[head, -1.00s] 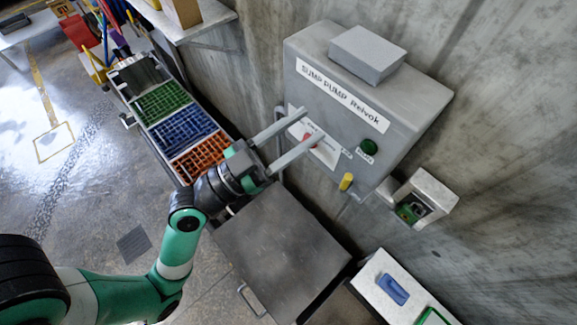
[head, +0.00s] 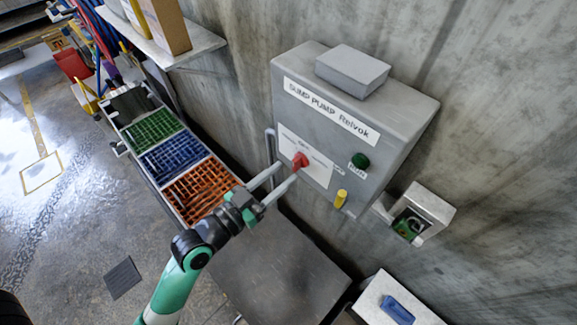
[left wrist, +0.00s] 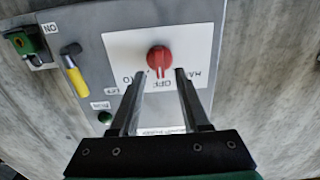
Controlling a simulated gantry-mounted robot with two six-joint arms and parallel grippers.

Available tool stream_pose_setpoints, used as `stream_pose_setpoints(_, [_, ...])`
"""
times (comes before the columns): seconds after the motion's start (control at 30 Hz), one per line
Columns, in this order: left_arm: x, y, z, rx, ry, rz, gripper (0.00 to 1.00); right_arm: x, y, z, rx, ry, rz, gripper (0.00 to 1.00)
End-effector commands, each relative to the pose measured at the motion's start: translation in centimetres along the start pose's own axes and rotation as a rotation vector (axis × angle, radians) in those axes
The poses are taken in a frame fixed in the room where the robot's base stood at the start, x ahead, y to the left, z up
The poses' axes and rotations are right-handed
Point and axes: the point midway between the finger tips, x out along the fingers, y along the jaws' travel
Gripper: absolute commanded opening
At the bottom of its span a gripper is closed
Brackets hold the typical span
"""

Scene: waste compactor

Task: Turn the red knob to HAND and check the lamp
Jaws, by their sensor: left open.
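The red knob (head: 300,160) sits on a white plate (head: 318,172) on the grey sump pump box (head: 342,118). In the left wrist view, which shows the box upside down, the knob's (left wrist: 159,58) pale mark lines up with the OFF label, with HAND at the right. My left gripper (head: 288,171) is open and empty. Its fingertips stand just off the knob, one to each side of it in the wrist view. The dark green RUN lamp (head: 361,160) shows no clear glow; it also shows in the wrist view (left wrist: 105,117). My right gripper is not in view.
A yellow-tipped lever (head: 341,198) sticks out at the box's lower edge. A small green-faced switch box (head: 420,215) is on the wall to the right. Below are a dark flat top (head: 275,265) and a crate with coloured grids (head: 165,158). A shelf (head: 200,42) is at upper left.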

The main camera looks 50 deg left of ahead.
Motion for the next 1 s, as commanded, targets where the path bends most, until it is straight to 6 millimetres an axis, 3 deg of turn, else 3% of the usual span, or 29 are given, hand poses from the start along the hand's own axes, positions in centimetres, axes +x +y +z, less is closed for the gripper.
stream_pose_setpoints(0.2, [2.7,0.0,0.0,-0.001,0.000,0.001,0.46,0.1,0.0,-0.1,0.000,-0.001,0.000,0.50])
stream_pose_setpoints(0.47, [3.0,0.0,0.0,-0.001,0.000,0.000,0.46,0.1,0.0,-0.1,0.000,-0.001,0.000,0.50])
stream_pose_setpoints(0.5, [2.9,0.0,0.0,-0.001,0.000,0.000,0.44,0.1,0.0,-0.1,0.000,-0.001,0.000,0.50])
stream_pose_setpoints(0.77, [2.9,0.0,0.0,0.000,0.000,0.000,0.00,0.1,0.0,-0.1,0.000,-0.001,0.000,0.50])
stream_pose_setpoints(1.0, [2.9,0.0,0.0,0.000,0.000,0.000,0.00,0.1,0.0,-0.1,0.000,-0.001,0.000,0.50])
